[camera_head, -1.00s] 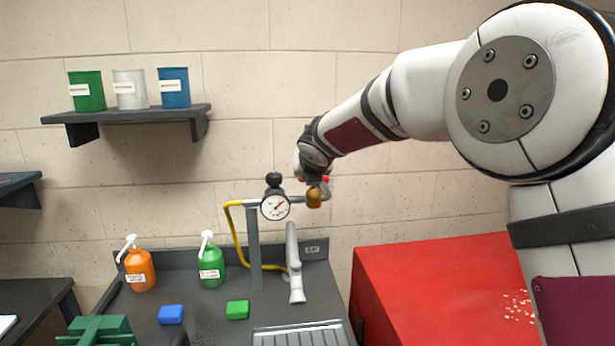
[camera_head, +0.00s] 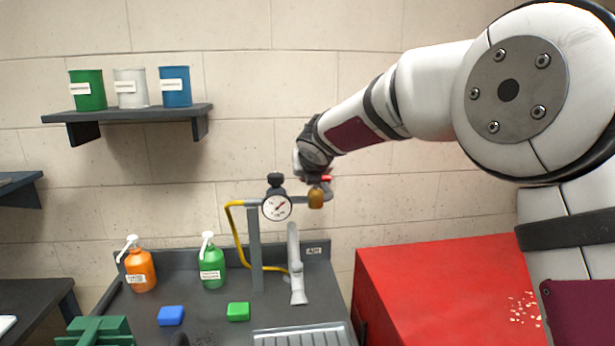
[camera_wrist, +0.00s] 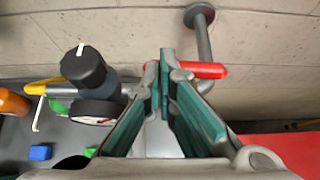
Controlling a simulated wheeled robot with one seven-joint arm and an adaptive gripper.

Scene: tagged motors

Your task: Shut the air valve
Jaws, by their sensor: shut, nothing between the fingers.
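In the head view a small red part of the lever (camera_head: 327,179) shows above the brass fitting (camera_head: 316,198) on the pipe. My gripper (camera_wrist: 165,62) is shut and empty; its green-padded fingers meet in front of the lever's left end. Whether they touch it I cannot tell. In the head view my gripper is mostly hidden behind my wrist. The black regulator knob (camera_wrist: 83,67) and gauge (camera_wrist: 95,112) are left of my fingers; the gauge (camera_head: 276,207) also shows in the head view.
A grey pipe runs to a wall flange (camera_wrist: 199,15) beyond the lever. A yellow hose (camera_head: 237,235) and a grey post (camera_head: 255,250) are below the gauge. Bottles and blocks stand on the dark bench (camera_head: 205,325). A red cabinet (camera_head: 440,290) is at right.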

